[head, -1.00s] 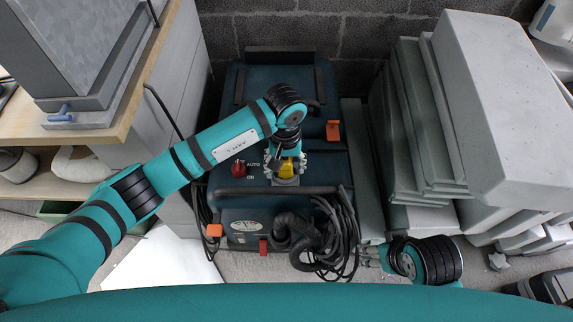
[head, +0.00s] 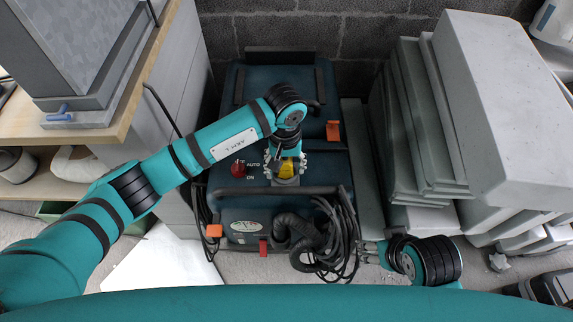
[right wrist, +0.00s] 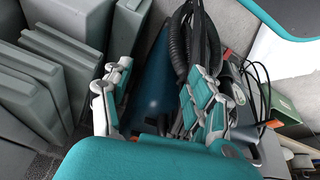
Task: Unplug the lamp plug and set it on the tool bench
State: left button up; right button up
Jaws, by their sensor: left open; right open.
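A yellow piece (head: 287,167), seemingly the lamp plug, sits at a grey socket (head: 286,181) on the teal-black machine (head: 240,205). My left gripper (head: 286,163) comes down over it from above. Its fingers are open, one on each side of the yellow piece; I cannot tell whether they touch it. The gripper hides the top of the piece. The tool bench (head: 95,136) is the wooden top at the left. My right gripper (head: 371,253) is open and empty low beside the machine; its spread fingers show in the right wrist view (right wrist: 156,95).
A red knob (head: 238,169) is left of the socket. A black hose and coiled cables (head: 325,235) hang at the machine's front, near my right gripper. Grey cases (head: 415,120) stand at the right. A grey box (head: 75,50) takes up much of the bench; its front strip is bare.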

jog(key=shift+w, duration=0.1)
jog(key=shift+w+a+r+t, duration=0.15)
jog(key=shift+w+t, duration=0.15)
jog(key=shift+w, duration=0.2)
jog(key=shift+w+a+r+t, duration=0.15)
jog(key=shift+w+t, duration=0.15)
jog(key=shift+w, duration=0.2)
pick_arm(q)
jog(key=shift+c, duration=0.2)
grip_shut()
pick_arm(e)
jog(key=shift+s+f, duration=0.15)
jog(key=shift+s, duration=0.1)
pick_arm(q)
jog(key=shift+r, duration=0.1)
